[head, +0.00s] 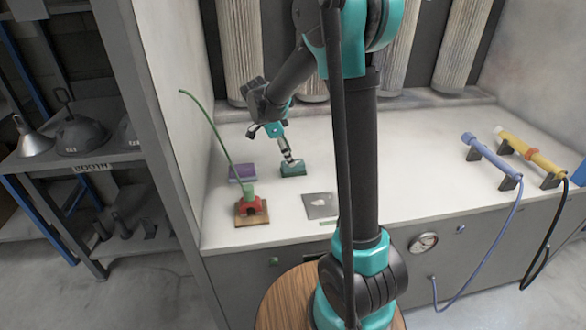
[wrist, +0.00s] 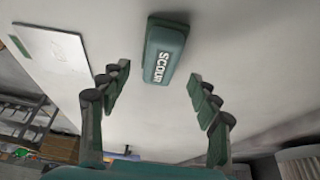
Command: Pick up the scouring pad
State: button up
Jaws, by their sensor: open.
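The scouring pad (head: 293,169) is a dark green block lying on the pale bench top. In the wrist view it shows as a green block (wrist: 165,44) with white lettering reading "SCOUR". My gripper (head: 289,157) is just above the pad in the head view. In the wrist view my gripper (wrist: 153,82) is open and empty, with one finger to each side of the pad's line. The pad lies ahead of the fingertips there, and I see no finger touching it.
A purple block (head: 243,173) lies left of the pad. A red and green item with a tall thin green stem stands on a wooden base (head: 262,216). A flat grey plate (head: 312,211) lies in front. Blue (head: 484,153) and yellow (head: 532,152) hose tools rest on stands at right.

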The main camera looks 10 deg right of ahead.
jog(key=shift+x, duration=2.25)
jog(key=c, duration=1.4)
notch_tip(320, 180, up, 20)
jog(key=shift+r, duration=0.1)
